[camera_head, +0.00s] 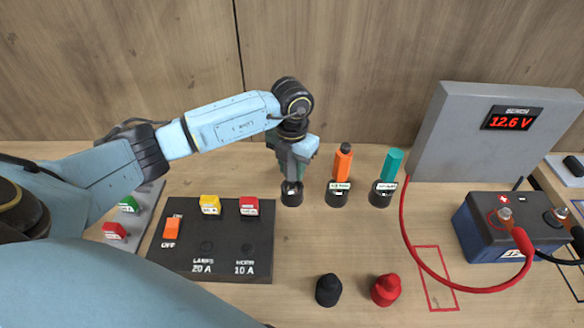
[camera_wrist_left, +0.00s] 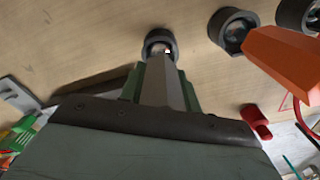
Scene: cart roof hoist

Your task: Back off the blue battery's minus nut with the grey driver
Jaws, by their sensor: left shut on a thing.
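My left gripper (camera_head: 291,168) points down at the left one of three black holders and is shut on the grey driver (camera_wrist_left: 160,88). The grey handle shows between the fingers in the left wrist view, its lower end at the black holder (camera_head: 291,194). I cannot tell whether the driver is still seated in it. The blue battery (camera_head: 480,236) stands at the far right. Its minus post with the nut (camera_head: 560,214) is at its right side, by a black cable; the plus post (camera_head: 505,214) has a red cable. My right gripper is not in view.
An orange driver (camera_head: 343,162) and a teal driver (camera_head: 391,165) stand in holders to the right. A black switch panel (camera_head: 225,262) lies at front left. Black (camera_head: 328,290) and red (camera_head: 386,290) caps stand in front. A grey 12.6 V meter box (camera_head: 460,135) stands behind the battery.

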